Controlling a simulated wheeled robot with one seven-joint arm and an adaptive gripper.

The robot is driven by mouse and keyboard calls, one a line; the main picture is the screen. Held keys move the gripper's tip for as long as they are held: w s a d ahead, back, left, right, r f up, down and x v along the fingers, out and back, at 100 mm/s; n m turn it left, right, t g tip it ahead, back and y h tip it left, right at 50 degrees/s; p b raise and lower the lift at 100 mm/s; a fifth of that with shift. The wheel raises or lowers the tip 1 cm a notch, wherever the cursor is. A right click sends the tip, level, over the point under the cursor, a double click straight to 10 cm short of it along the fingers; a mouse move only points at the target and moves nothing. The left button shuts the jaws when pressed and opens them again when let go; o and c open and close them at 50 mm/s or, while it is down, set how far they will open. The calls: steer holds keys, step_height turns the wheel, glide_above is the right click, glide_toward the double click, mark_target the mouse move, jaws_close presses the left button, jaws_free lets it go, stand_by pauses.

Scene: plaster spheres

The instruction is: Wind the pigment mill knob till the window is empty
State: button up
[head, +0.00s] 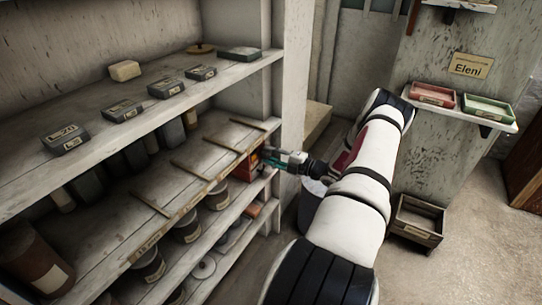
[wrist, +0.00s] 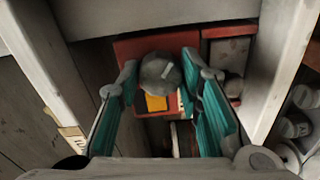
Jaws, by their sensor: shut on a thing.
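The pigment mill (wrist: 125,48) is a red box in the shelf unit, seen in the wrist view. Its round grey knob (wrist: 160,73) has a pale pointer mark. Below the knob, a window shows yellow (wrist: 155,103), partly hidden by the knob. My gripper (wrist: 161,80) has its two teal-padded fingers on either side of the knob, shut on it. In the head view, my gripper (head: 272,162) reaches in at the right end of the shelf, and only a small red part of the mill (head: 247,166) shows beside it.
Shelf boards and a pale upright post (head: 291,100) stand close around my gripper. Small dark labelled boxes (head: 167,88) lie on the upper shelf. Jars (head: 186,228) stand lower. A wall shelf at right holds a red tray (head: 433,95) and a green tray (head: 487,108).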

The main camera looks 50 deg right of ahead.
stand_by(0.4)
steer(key=o, duration=1.2)
steer(key=shift+c, duration=0.2)
steer(key=shift+s, duration=0.1)
steer(key=s+d, duration=0.1)
steer(key=s, duration=1)
steer(key=shift+s+d+r, duration=0.15)
steer(key=shift+s, duration=0.2)
